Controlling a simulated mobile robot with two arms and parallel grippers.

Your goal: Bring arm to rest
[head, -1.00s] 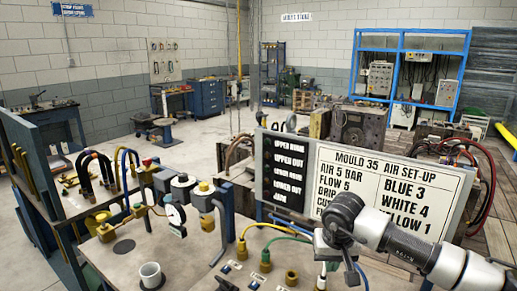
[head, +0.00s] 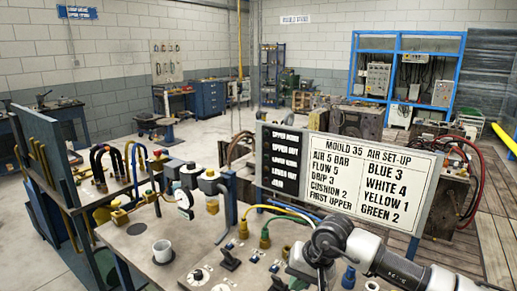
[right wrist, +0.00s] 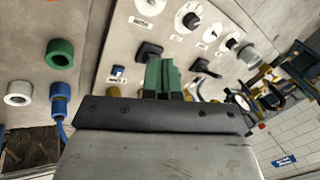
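My right arm (head: 385,262) reaches in from the lower right of the head view, in front of the set-up board. Its gripper (head: 308,270) is low over the far right part of the panel bench and partly hidden by the wrist. In the right wrist view the two green fingers (right wrist: 162,74) are close together, with nothing clearly held between them. Behind them is a panel with knobs and dark switches; I cannot tell how far off it is. My left arm and gripper are not in view.
The set-up board (head: 353,180) stands behind the bench (head: 130,260). Yellow and green hoses (head: 285,214) run near my gripper. Open floor (head: 200,138) lies beyond.

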